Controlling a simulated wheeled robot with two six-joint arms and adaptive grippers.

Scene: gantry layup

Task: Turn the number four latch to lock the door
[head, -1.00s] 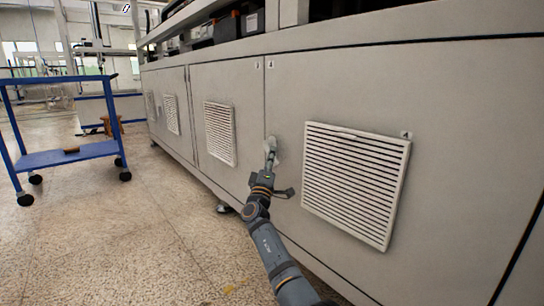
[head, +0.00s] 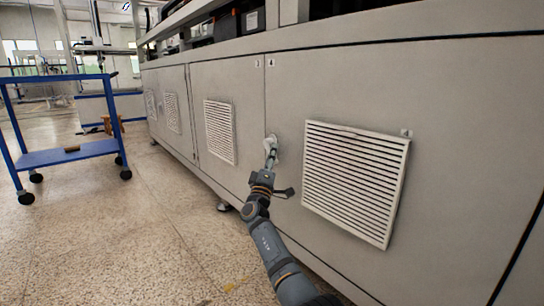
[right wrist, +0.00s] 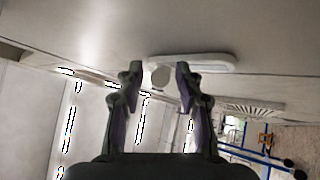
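The number four door (head: 460,110) is the grey panel right of the seam, with a small "4" label at its top left corner. A pale latch sits by that seam, mostly behind my right gripper (head: 271,154) in the head view. In the right wrist view, the latch's white plate (right wrist: 205,62) and round knob (right wrist: 160,76) show. The fingers of my right gripper (right wrist: 158,75) are apart, one on each side of the knob, with gaps visible. The latch's exact angle is hard to tell. My left gripper is not in view.
A white louvred vent (head: 355,180) is just right of my right arm. Another vent (head: 220,132) is on the door to the left. A blue cart (head: 70,155) stands at far left. The speckled floor (head: 130,240) between is clear.

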